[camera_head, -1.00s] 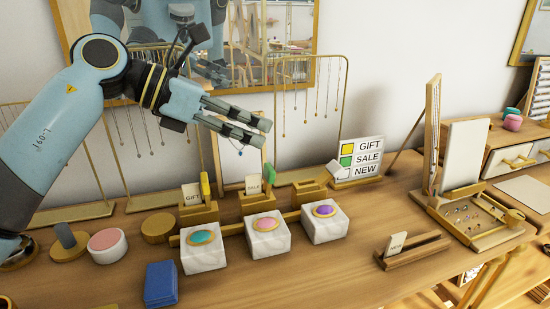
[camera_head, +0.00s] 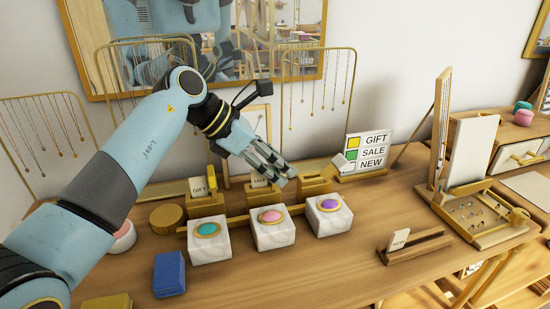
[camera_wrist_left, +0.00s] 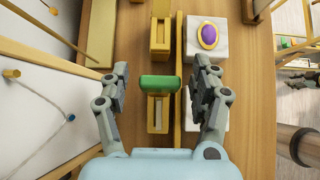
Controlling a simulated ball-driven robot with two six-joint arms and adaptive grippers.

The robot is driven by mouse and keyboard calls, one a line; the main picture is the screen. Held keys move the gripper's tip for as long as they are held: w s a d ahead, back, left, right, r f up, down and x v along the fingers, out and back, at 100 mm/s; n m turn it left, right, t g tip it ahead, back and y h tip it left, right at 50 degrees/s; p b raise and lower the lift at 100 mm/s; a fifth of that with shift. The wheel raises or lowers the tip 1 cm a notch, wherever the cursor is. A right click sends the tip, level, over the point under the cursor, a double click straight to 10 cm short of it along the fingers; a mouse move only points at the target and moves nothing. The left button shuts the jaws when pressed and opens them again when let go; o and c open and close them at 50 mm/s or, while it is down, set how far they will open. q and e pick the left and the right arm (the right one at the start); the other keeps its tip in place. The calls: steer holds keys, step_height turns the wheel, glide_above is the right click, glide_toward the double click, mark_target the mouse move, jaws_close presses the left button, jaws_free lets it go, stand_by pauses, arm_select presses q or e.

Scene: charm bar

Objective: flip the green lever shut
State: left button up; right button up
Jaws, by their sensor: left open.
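The green lever (camera_wrist_left: 160,83) shows in the left wrist view as a short green bar on a yellow box (camera_wrist_left: 158,115). My left gripper (camera_head: 286,178) is open and empty, pointing down to the right over that box. In the left wrist view its fingers (camera_wrist_left: 161,66) are spread to either side of the green lever, with gaps on both sides. My right gripper is not in view.
White blocks with teal (camera_head: 206,229), pink (camera_head: 270,215) and purple (camera_head: 329,204) buttons stand in front. A yellow lever (camera_head: 212,178) is at left, a white lever (camera_head: 339,161) at right. A sign (camera_head: 366,152) stands behind.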

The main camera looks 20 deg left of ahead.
arm_select(q)
steer(key=shift+c, duration=0.4)
steer(key=c, duration=1.1)
steer(key=b, duration=0.2)
steer(key=h+b, duration=0.1)
steer(key=shift+s+a+f+t+b, duration=0.25)
steer(key=shift+a+f+t+b, duration=0.05)
steer(key=shift+a+t+b, duration=0.1)
steer(key=shift+r+h, duration=0.1)
steer(key=shift+h, duration=0.2)
steer(key=shift+r, duration=0.2)
steer(key=o, duration=1.2)
